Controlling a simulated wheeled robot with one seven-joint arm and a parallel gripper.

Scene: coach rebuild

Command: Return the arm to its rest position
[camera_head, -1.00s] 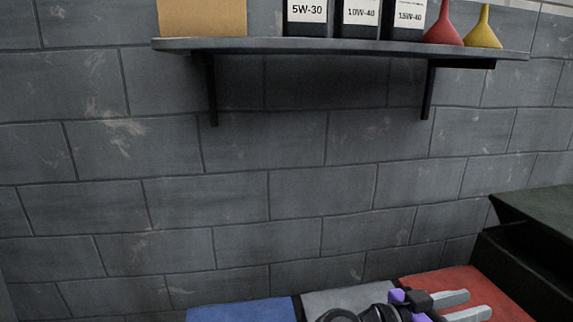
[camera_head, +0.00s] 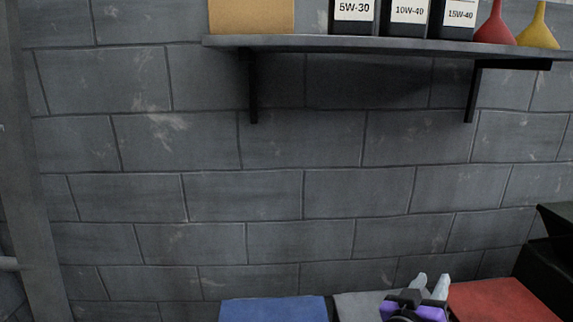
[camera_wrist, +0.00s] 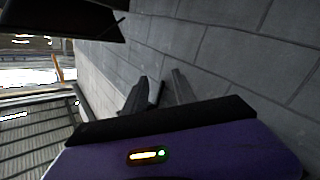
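My gripper (camera_head: 432,281) shows at the bottom right of the head view, its two grey fingers pointing up and toward the wall. It is above the surface with the blue, grey and red panels, near the border of the grey and red ones. In the wrist view the two fingers of my gripper (camera_wrist: 158,92) stand apart with a gap between them, and nothing is held. The purple wrist body fills the lower part of that view. The rest of my arm is mostly below the head view's edge.
A wall shelf (camera_head: 380,43) holds a cardboard box (camera_head: 252,16), black oil bottles (camera_head: 408,14), a red funnel (camera_head: 494,27) and a yellow funnel (camera_head: 538,29). Below are a blue panel (camera_head: 273,310), a red panel (camera_head: 500,302) and a dark box (camera_head: 555,240) at right. Bare block wall lies between.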

